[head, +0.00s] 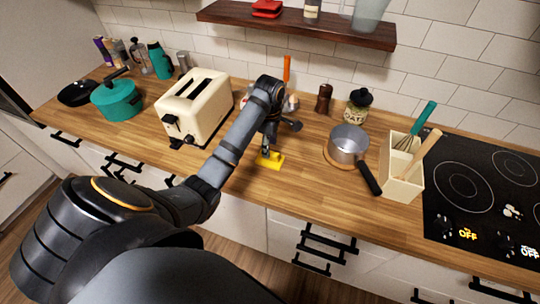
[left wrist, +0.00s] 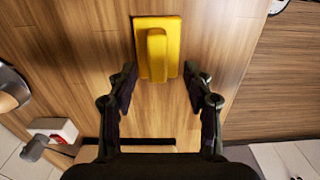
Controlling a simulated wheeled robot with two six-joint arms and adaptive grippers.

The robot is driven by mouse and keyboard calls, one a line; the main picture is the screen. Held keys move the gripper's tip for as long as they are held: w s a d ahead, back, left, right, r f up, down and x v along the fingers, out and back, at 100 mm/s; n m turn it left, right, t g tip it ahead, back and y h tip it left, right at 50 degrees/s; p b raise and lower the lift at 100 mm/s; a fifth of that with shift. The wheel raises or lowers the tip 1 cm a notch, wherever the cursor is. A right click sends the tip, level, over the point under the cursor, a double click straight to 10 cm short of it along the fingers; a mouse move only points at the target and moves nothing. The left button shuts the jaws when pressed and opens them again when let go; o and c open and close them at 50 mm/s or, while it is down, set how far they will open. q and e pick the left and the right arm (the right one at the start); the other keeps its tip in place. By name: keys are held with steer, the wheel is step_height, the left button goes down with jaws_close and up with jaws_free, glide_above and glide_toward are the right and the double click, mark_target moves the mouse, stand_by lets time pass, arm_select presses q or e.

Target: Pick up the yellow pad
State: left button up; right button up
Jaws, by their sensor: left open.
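The yellow pad (head: 272,160) lies on the wooden counter near its front edge, below my left gripper (head: 268,150) in the head view. In the left wrist view the yellow pad (left wrist: 171,65) is a flat yellow base with a raised ridge along its middle. My left gripper (left wrist: 163,85) is open, with one finger to each side of the pad's near end and nothing held between them. The fingers look apart from the pad; their exact height above it I cannot tell. My right gripper is not in view.
A cream toaster (head: 197,105) stands left of my left arm. A saucepan (head: 348,144) and a cream utensil box (head: 400,172) stand to the right, before the black hob (head: 480,185). The counter between pad and saucepan is clear. A shelf (head: 300,27) hangs above.

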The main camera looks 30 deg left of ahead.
arm_select(q)
steer(key=shift+f+b, duration=0.7)
steer(key=shift+f, duration=0.1)
steer(key=shift+w+a+f+p, duration=0.15)
steer(key=shift+f+p, duration=0.25)
steer(key=shift+f, duration=1.3)
jaws_close()
